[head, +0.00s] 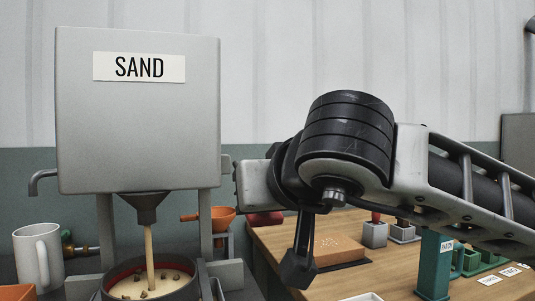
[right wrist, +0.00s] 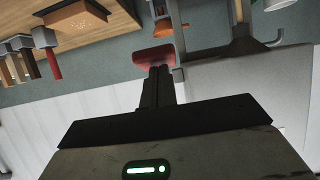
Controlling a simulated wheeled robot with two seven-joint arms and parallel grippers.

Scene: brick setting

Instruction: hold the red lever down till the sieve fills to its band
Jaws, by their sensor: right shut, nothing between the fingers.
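The grey hopper labelled SAND (head: 138,130) stands at left in the head view. A pale sand stream (head: 150,248) falls from its spout into the sieve (head: 196,290). Pale sand with small lumps lies in the sieve. A reddish band shows on the far inner wall above the sand. The red lever (head: 265,218) is partly behind my right arm; its red paddle also shows in the right wrist view (right wrist: 153,56). My right gripper (head: 298,275) is shut and empty, with its tips at the paddle in the wrist view (right wrist: 158,70); contact is unclear. My left gripper is out of view.
A white mug (head: 38,255) stands left of the sieve. On the wooden table (head: 375,268) at right are an orange-brown brick (head: 338,246), grey blocks and green holders (head: 434,265).

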